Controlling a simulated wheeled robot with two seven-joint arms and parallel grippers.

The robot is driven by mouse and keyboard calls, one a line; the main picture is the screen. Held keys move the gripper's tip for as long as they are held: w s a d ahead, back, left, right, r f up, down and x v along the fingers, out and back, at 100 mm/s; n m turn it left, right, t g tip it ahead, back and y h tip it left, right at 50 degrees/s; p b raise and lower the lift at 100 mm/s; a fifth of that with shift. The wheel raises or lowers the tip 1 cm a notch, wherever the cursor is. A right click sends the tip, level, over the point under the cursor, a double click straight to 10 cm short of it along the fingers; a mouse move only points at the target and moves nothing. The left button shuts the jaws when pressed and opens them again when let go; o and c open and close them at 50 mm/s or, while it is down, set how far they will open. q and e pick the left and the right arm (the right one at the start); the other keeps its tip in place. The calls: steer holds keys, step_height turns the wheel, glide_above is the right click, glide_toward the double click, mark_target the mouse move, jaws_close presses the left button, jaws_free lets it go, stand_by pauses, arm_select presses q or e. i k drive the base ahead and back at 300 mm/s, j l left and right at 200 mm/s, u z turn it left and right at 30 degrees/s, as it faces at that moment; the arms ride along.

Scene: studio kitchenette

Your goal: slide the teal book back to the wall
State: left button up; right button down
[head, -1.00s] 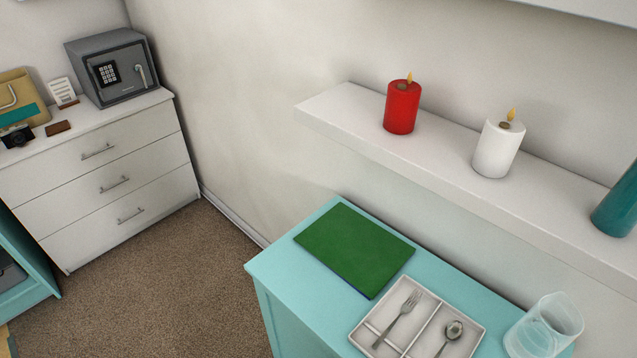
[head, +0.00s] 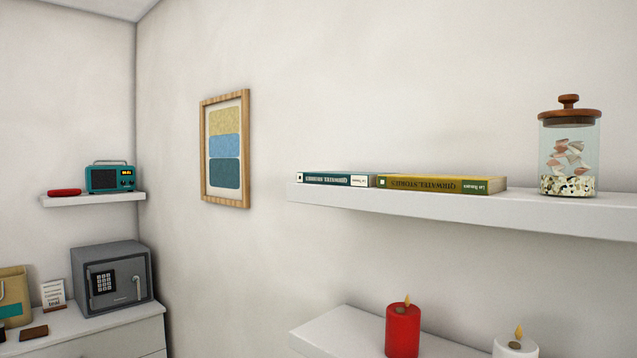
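The teal book (head: 338,179) lies flat on the upper white wall shelf (head: 450,213), near its left end, with its spine facing me. A yellow book (head: 440,184) lies flat just to its right, its left end very close to or touching the teal book. How far the teal book is from the wall behind cannot be told from this low angle. Neither of my grippers shows in the head view.
A glass jar with a wooden lid (head: 569,150) stands right of the books. Below, a lower shelf (head: 345,330) holds a red candle (head: 403,332) and a white candle (head: 514,347). A framed picture (head: 225,150) hangs left. A safe (head: 112,277) and a teal radio (head: 110,178) are further left.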

mark_target(345, 178)
steer(key=j+z, duration=0.1)
steer(key=z, duration=0.4)
steer(key=j+z, duration=0.55)
steer(key=j, duration=0.3)
steer(key=j+z, duration=0.1)
steer(key=j, duration=0.8)
steer(key=k+j+z, duration=0.1)
steer(key=j, duration=0.8)
steer(key=k+j+z, duration=0.1)
steer(key=j, duration=0.8)
